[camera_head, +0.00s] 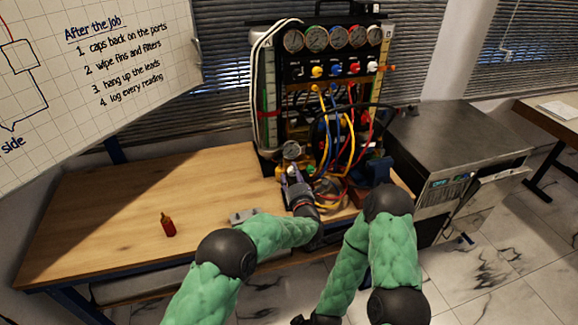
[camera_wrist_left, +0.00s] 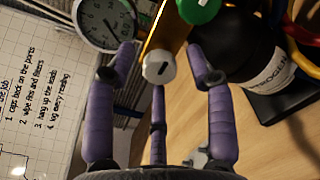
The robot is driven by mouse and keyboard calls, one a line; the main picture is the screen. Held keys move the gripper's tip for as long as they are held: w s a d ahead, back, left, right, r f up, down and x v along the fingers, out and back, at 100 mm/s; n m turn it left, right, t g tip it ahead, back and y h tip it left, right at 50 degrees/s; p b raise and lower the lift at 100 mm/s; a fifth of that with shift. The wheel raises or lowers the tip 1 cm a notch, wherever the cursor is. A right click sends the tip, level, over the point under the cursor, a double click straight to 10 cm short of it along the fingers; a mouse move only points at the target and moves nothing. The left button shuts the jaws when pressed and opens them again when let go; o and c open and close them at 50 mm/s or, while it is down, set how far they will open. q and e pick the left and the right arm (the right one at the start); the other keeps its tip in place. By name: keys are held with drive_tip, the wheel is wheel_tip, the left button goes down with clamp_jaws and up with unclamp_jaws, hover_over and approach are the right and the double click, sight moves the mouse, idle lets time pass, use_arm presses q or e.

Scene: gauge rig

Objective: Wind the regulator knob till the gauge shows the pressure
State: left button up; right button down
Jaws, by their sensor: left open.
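The small round gauge (camera_head: 292,149) stands low at the front left of the rig. In the left wrist view the gauge (camera_wrist_left: 105,20) is partly cut off at the top, with a white face; its reading is too small to tell. The white regulator knob (camera_wrist_left: 158,67) has a dark line across its face and sits by a brass-coloured body. My left gripper (camera_head: 290,178) reaches it from the front. Its purple fingers (camera_wrist_left: 157,85) are open, spread around and below the knob, with no clear contact. My right arm is folded at bottom right; only a dark end part shows, its fingers hidden.
The rig (camera_head: 334,75) carries several gauges and coloured hoses. A black cylinder (camera_wrist_left: 240,50) and a green knob (camera_wrist_left: 198,8) are close to my fingers. A metal cabinet (camera_head: 455,140) stands right.

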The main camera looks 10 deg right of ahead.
use_arm(q)
drive_tip(key=shift+w, duration=0.15)
clamp_jaws()
